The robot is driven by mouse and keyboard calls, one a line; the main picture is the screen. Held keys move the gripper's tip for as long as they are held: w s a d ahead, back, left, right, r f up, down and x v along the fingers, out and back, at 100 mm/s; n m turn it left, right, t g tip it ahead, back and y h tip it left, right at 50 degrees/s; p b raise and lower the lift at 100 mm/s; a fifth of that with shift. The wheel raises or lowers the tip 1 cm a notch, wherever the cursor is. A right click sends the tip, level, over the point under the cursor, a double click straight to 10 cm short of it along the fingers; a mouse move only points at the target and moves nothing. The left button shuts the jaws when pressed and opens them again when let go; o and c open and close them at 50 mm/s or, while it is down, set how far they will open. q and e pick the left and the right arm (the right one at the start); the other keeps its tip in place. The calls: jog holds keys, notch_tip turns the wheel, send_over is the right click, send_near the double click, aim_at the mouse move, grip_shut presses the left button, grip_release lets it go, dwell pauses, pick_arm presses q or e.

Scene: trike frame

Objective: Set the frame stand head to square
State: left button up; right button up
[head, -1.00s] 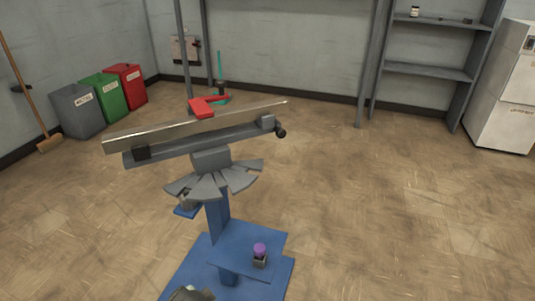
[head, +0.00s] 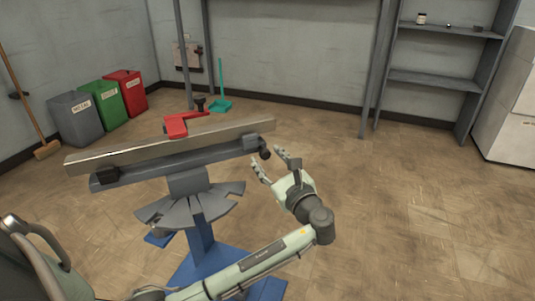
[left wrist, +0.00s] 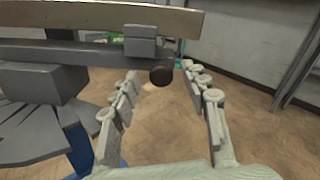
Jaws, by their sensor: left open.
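The stand head is a long grey rail (head: 190,163) on top of a stand, sloping up to the right in the head view. Below is a fan-shaped notched plate (head: 195,208) on a blue post (head: 200,238). A black round knob (head: 264,150) sits at the rail's right end. My left gripper (head: 272,161) is open beside this end. In the left wrist view the knob (left wrist: 162,76) appears between the spread fingertips; contact cannot be told. My right gripper is out of view.
Grey, green and red bins (head: 103,102) and a broom (head: 30,105) stand at the left wall. A shelf (head: 432,80) and white cabinet (head: 512,110) stand at the right. The floor right of the stand is clear.

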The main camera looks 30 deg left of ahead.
pick_arm(q)
jog(key=shift+x, duration=1.35)
grip_shut()
